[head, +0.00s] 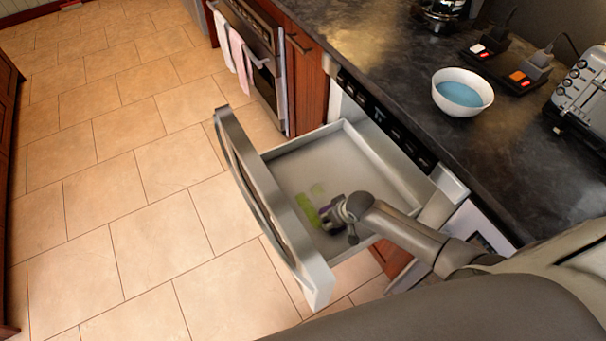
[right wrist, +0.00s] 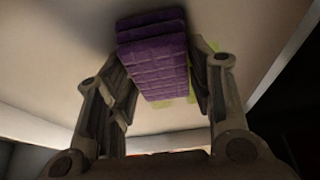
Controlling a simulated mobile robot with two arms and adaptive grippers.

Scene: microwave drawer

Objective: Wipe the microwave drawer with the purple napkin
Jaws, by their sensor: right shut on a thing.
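The microwave drawer (head: 329,166) is pulled out from under the counter, with its front panel to the left. Green smears (head: 308,209) mark its floor. My right gripper (head: 333,216) is down inside the drawer, near the smears. In the right wrist view it (right wrist: 160,75) is shut on the folded purple napkin (right wrist: 152,52), which lies between its fingers against the drawer floor. Some green shows beside and behind the napkin (right wrist: 187,97). In the head view the napkin is mostly hidden by the gripper. My left gripper is not in view.
On the dark counter (head: 375,50) stand a white bowl with blue inside (head: 462,92), a toaster (head: 583,95) and plugged-in sockets (head: 520,75). Towels (head: 240,60) hang on the oven (head: 262,45). The tiled floor (head: 110,180) left of the drawer is clear.

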